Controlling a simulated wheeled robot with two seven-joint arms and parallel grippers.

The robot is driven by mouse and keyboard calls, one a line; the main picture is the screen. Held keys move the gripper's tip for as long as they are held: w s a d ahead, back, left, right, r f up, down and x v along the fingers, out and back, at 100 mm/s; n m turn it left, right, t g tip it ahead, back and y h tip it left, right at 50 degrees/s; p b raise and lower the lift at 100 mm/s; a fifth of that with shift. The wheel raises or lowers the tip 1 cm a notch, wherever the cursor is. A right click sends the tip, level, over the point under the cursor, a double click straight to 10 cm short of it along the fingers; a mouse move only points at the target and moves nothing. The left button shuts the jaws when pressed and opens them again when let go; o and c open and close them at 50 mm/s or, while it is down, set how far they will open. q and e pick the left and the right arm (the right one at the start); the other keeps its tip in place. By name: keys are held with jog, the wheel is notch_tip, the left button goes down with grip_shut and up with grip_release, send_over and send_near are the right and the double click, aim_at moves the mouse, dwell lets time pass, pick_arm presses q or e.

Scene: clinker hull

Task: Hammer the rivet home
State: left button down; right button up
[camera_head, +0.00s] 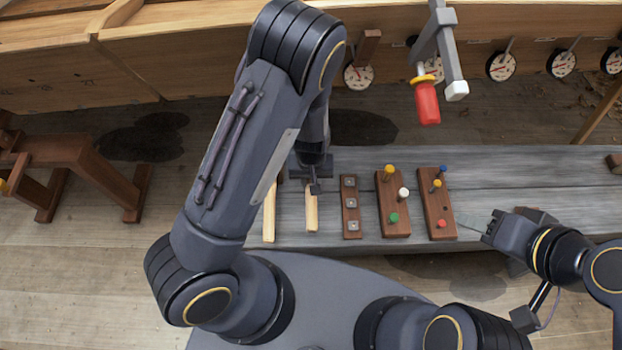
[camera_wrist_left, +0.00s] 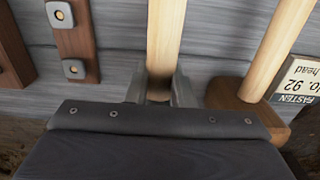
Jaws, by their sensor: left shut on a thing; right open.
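In the head view my left gripper (camera_head: 315,186) points down at the bench, shut on a pale wooden handle (camera_head: 311,212). In the left wrist view its two fingers (camera_wrist_left: 158,92) close on both sides of that handle (camera_wrist_left: 166,35). The head of this tool is not clear. A second pale handle (camera_head: 269,215) lies to its left on the bench; the left wrist view shows its brown head (camera_wrist_left: 243,100). A brown strip (camera_head: 350,225) carries several square metal plates. My right gripper (camera_head: 488,230) is open at the bench's right part. I cannot pick out the rivet with certainty.
The planked hull (camera_head: 200,55) runs along the back, with round dials (camera_head: 501,68) along it. Two brown blocks hold coloured pegs, one on the left (camera_head: 394,222) and one on the right (camera_head: 436,215). A red-handled tool (camera_head: 428,103) hangs above the grey bench (camera_head: 540,165).

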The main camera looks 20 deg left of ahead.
pick_arm(q)
notch_tip(320, 180, up, 8)
jog(key=p, duration=0.6)
jog(key=shift+p, duration=0.35)
jog(key=c, duration=1.9)
grip_release()
jog(key=shift+c, duration=0.2)
grip_shut()
